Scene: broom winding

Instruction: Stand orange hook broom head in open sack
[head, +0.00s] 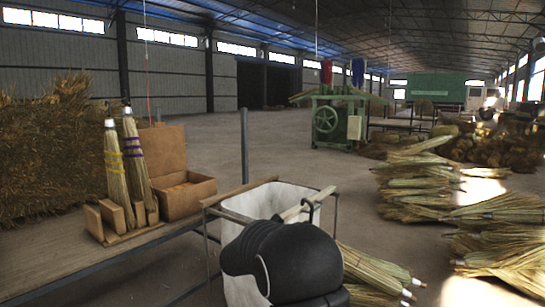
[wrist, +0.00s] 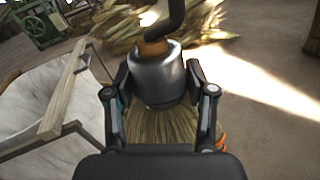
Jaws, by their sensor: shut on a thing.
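The held broom head shows in the wrist view with a grey metal collar (wrist: 160,78), a black hook (wrist: 176,15) at its top, straw bristles below and a bit of orange binding (wrist: 222,142) low at the right. My gripper (wrist: 158,92) is shut on the collar, one finger on each side. The open white sack (head: 258,202) hangs in a frame at the end of the bench; it also shows at the left of the wrist view (wrist: 45,115). The broom head appears beside the sack there. My dark arm hides most of the broom head and part of the sack in the head view.
A wooden rail (head: 307,203) runs along the sack's top. Two broom heads (head: 115,165) stand in a wooden rack on the bench (head: 60,255), near an open box (head: 190,195). Straw bundles (head: 415,190) cover the floor at right. A green machine (head: 330,120) stands behind.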

